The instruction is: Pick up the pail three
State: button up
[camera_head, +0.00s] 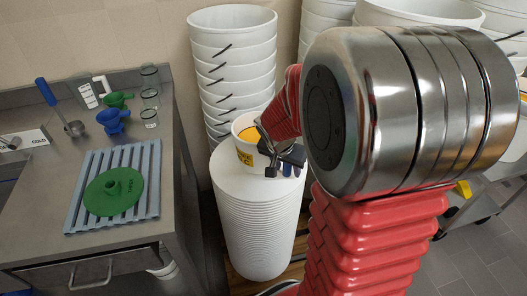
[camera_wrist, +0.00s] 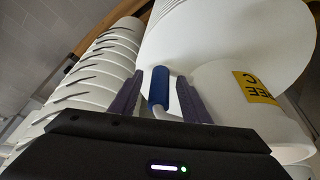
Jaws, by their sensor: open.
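A small white pail (camera_head: 245,135) with a yellow label stands on top of a tall white ribbed stack (camera_head: 262,235). Something yellow shows inside its rim. In the wrist view the pail (camera_wrist: 235,90) is at the right, its yellow label partly in view with dark marks I cannot read surely. A blue grip on a white bail (camera_wrist: 158,88) lies between the two purple fingers of my gripper (camera_wrist: 160,82), with gaps beside it. My gripper also shows in the head view (camera_head: 283,160), at the pail's right side, partly hidden by my arm.
Stacks of large white buckets (camera_head: 232,70) stand behind the pail, close to my arm. Tiled floor shows at right.

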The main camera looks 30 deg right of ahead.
jog(key=shift+c, duration=0.3)
grip_shut()
dwell(0.3)
